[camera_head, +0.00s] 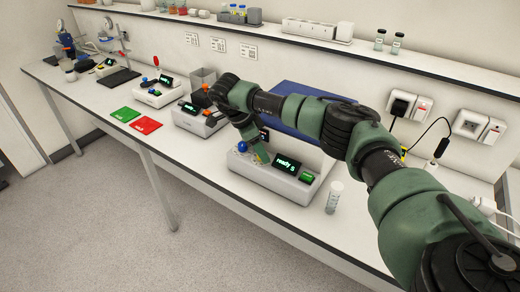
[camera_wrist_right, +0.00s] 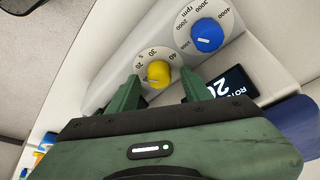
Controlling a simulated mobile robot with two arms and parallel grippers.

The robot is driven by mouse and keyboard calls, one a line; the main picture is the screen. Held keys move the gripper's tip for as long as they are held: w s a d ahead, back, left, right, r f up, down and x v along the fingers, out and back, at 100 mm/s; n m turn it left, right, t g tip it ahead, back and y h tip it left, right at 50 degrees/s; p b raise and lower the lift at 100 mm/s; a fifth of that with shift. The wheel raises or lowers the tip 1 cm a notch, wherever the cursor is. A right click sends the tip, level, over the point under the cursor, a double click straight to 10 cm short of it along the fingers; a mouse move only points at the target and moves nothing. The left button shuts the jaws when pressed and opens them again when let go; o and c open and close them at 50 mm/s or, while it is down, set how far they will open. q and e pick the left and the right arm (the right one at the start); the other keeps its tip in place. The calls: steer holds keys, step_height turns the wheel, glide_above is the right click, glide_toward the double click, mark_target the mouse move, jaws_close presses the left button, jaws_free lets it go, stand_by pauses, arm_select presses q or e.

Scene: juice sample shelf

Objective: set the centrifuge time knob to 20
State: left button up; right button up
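The centrifuge (camera_head: 275,183) is a white box with a green "ready" display (camera_head: 287,164) on the bench. In the right wrist view its yellow knob (camera_wrist_right: 159,73) sits on a small dial with marks including 30 and 40. The knob's white pointer line faces the lower left; I cannot read its exact value. A larger blue knob (camera_wrist_right: 207,36) with an rpm scale is beside it. My right gripper (camera_wrist_right: 161,82) is open, with one finger on each side of the yellow knob and visible gaps between. My left gripper is not in view.
A dark display (camera_wrist_right: 226,83) lies right of the fingers in the wrist view. A clear vial (camera_head: 334,196) stands on the bench right of the centrifuge. Other devices (camera_head: 160,92) and green and red mats (camera_head: 125,114) are further left. A wall shelf (camera_head: 290,38) runs above.

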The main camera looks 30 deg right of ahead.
steer(key=shift+w+a+r, duration=0.1)
steer(key=shift+a+r, duration=0.05)
steer(key=shift+r, duration=0.2)
steer(key=b+v, duration=0.2)
steer(key=v, duration=0.5)
